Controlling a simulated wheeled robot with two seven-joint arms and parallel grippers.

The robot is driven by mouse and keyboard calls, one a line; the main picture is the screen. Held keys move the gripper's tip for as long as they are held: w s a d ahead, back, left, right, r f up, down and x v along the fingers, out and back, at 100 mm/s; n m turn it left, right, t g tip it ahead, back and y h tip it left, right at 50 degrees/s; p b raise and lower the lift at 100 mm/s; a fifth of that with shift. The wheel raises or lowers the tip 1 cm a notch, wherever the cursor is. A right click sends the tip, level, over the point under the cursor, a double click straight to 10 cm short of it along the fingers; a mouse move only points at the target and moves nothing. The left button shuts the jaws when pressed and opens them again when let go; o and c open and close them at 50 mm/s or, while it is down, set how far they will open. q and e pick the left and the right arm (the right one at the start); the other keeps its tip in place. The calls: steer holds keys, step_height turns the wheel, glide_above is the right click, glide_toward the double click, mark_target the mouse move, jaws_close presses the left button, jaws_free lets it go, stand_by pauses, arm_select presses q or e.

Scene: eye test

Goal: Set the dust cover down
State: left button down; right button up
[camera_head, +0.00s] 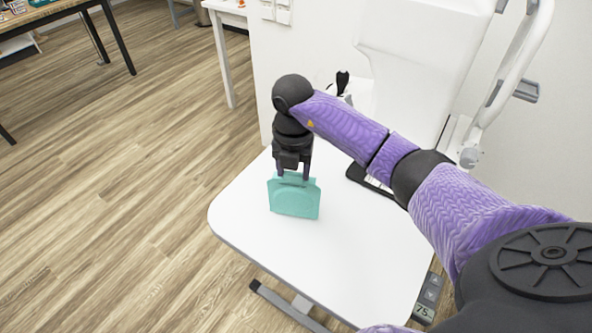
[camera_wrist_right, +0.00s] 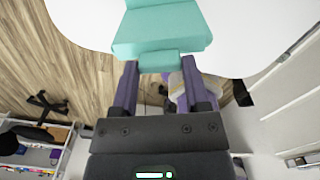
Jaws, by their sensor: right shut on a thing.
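The dust cover (camera_head: 294,198) is a teal, slightly tapered piece with a narrow grip on its top edge. It is upright over the left part of the white table top (camera_head: 350,265). My right gripper (camera_head: 293,175) comes down from above, shut on the cover's top grip. In the right wrist view the dust cover (camera_wrist_right: 165,30) fills the top middle, its grip between the two purple fingers of my right gripper (camera_wrist_right: 153,64). I cannot tell whether its lower edge touches the table top. My left gripper is not in view.
A large white eye-test machine (camera_head: 415,50) stands behind the table, with a black part (camera_head: 368,181) at its foot. A height panel (camera_head: 427,297) is on the table's right edge. The table top's front is clear. A wooden table (camera_head: 50,12) stands far left.

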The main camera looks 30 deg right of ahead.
steer(key=shift+f, duration=0.75)
steer(key=shift+r, duration=0.15)
steer(key=o, duration=0.9)
steer(key=shift+o, duration=0.2)
step_height(320, 180, up, 12)
steer(key=p, duration=0.3)
